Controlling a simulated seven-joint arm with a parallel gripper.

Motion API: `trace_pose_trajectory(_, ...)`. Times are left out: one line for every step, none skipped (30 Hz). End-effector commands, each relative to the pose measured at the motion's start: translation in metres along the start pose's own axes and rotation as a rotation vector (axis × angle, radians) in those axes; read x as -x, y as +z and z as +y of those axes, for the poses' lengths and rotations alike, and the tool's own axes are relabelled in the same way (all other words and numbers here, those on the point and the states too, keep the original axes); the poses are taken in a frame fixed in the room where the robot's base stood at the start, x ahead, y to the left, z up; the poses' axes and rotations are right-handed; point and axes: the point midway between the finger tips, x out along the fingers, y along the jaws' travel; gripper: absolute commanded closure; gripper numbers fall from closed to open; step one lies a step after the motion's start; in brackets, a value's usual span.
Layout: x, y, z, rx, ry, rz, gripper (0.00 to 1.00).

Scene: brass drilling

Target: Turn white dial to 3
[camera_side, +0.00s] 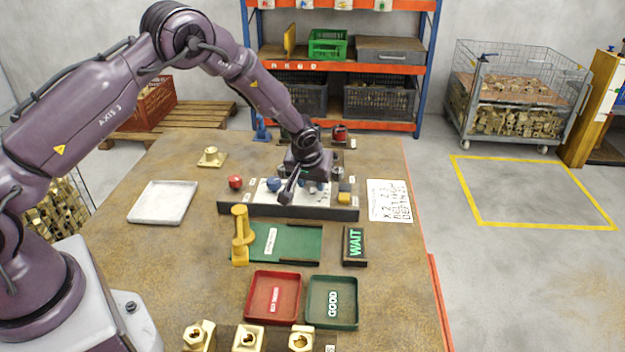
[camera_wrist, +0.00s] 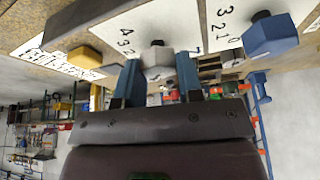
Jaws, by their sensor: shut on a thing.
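The white dial (camera_wrist: 157,57) is a pale grey-white knob on a white number plate (camera_wrist: 118,30) in the wrist view. My gripper (camera_wrist: 158,72) has its two blue fingers on either side of the dial, closed on it. A 4 and a 3 show left of the dial and a 7 to its right, upside down or tilted; which number it points at cannot be told. In the side view my gripper (camera_side: 292,187) is down at the panel (camera_side: 285,210) and hides most of the white dial.
A blue dial (camera_wrist: 270,36) stands beside the white one; it also shows in the side view (camera_side: 273,185). A red knob (camera_side: 235,182) is at the panel's left, a yellow block (camera_side: 344,197) at its right. A lit WAIT sign (camera_side: 355,243) and trays (camera_side: 331,302) are in front.

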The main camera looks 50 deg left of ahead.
Motion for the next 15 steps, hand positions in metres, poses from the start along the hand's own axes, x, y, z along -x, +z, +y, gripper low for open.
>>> trace_pose_trajectory(0.0005, -0.0001, -0.0011, -0.034, 0.016, -0.002, 0.90)
trace_pose_trajectory(0.0006, 0.0000, -0.0009, -0.059, 0.027, -0.002, 0.90)
trace_pose_trajectory(0.0006, -0.0002, -0.0014, -0.093, 0.041, -0.002, 0.90)
trace_pose_trajectory(0.0007, -0.0003, -0.0013, -0.118, 0.052, -0.002, 0.90)
trace_pose_trajectory(0.0008, -0.0005, -0.0013, -0.144, 0.064, -0.001, 0.90)
trace_pose_trajectory(0.0008, -0.0007, -0.0015, -0.179, 0.078, -0.001, 0.90)
trace_pose_trajectory(0.0008, -0.0006, -0.0016, -0.206, 0.089, -0.001, 0.90)
trace_pose_trajectory(0.0007, -0.0007, -0.0020, -0.231, 0.100, -0.001, 0.90)
trace_pose_trajectory(0.0007, -0.0006, -0.0021, -0.266, 0.115, -0.002, 0.90)
trace_pose_trajectory(0.0007, -0.0006, -0.0021, -0.293, 0.126, -0.001, 0.90)
trace_pose_trajectory(0.0006, -0.0007, -0.0022, -0.319, 0.137, -0.001, 0.90)
trace_pose_trajectory(0.0007, -0.0007, -0.0020, -0.354, 0.152, -0.001, 0.90)
trace_pose_trajectory(0.0005, -0.0009, -0.0027, -0.379, 0.162, -0.001, 0.90)
trace_pose_trajectory(0.0006, -0.0008, -0.0022, -0.406, 0.174, -0.001, 0.90)
trace_pose_trajectory(0.0006, -0.0009, -0.0025, -0.441, 0.188, -0.001, 0.90)
